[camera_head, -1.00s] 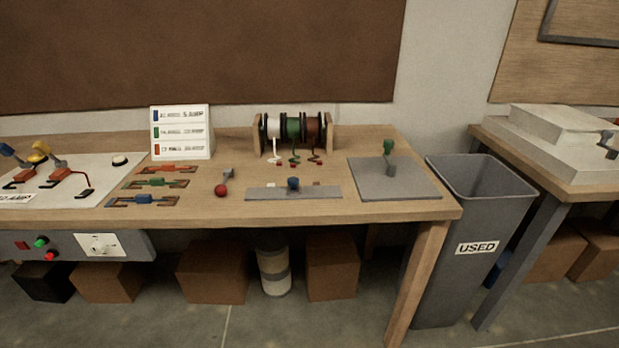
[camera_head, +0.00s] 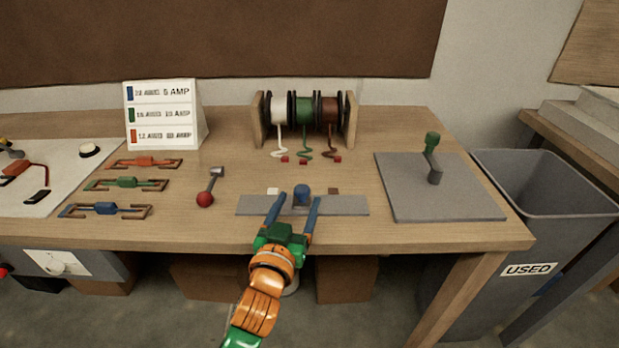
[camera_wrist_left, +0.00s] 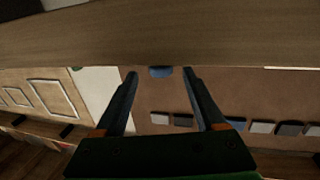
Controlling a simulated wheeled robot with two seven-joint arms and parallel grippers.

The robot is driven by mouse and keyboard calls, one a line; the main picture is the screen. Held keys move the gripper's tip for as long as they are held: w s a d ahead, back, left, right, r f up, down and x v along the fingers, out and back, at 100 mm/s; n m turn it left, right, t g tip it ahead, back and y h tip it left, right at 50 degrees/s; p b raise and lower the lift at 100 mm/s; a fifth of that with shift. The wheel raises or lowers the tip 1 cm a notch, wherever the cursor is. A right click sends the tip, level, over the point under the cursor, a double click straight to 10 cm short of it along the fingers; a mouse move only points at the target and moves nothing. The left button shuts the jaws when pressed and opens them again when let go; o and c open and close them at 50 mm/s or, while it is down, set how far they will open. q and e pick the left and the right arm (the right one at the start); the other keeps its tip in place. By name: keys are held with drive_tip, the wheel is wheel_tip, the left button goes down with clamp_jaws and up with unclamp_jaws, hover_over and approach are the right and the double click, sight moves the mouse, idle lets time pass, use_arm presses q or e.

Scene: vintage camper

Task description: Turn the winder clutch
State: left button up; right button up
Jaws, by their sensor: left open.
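A blue knob (camera_head: 302,194) stands on a flat grey strip (camera_head: 345,205) near the table's front edge, with a white mark and a brown mark behind it. No label names the winder clutch; this knob may be it. My left gripper (camera_head: 298,200) is open and empty, coming from the front, its two blue fingers appearing on either side of the knob. In the left wrist view the knob's blue top (camera_wrist_left: 161,72) shows between and beyond the fingertips (camera_wrist_left: 161,74). I cannot tell whether the fingers touch it. My right gripper is not in view.
A rack of white, green and brown spools (camera_head: 305,112) stands behind. A green-handled crank (camera_head: 432,150) rises from a grey plate (camera_head: 460,200) at right. A red-ended lever (camera_head: 207,190) and several coloured fuse-like pieces (camera_head: 106,209) lie left. A grey bin (camera_head: 540,240) stands beyond the table's right end.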

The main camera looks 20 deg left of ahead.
sight(299, 194)
use_arm(q)
drive_tip(key=w, duration=0.4)
drive_tip(key=shift+w+a+r, duration=0.1)
drive_tip(key=shift+a+r, duration=0.05)
drive_tip(key=shift+r, duration=0.15)
drive_tip(key=shift+w+f, duration=0.15)
drive_tip(key=shift+w, duration=0.15)
drive_tip(key=shift+s, duration=0.1)
drive_tip(key=shift+s, duration=0.1)
drive_tip(key=c, duration=0.3)
clamp_jaws()
drive_tip(key=shift+a, duration=0.1)
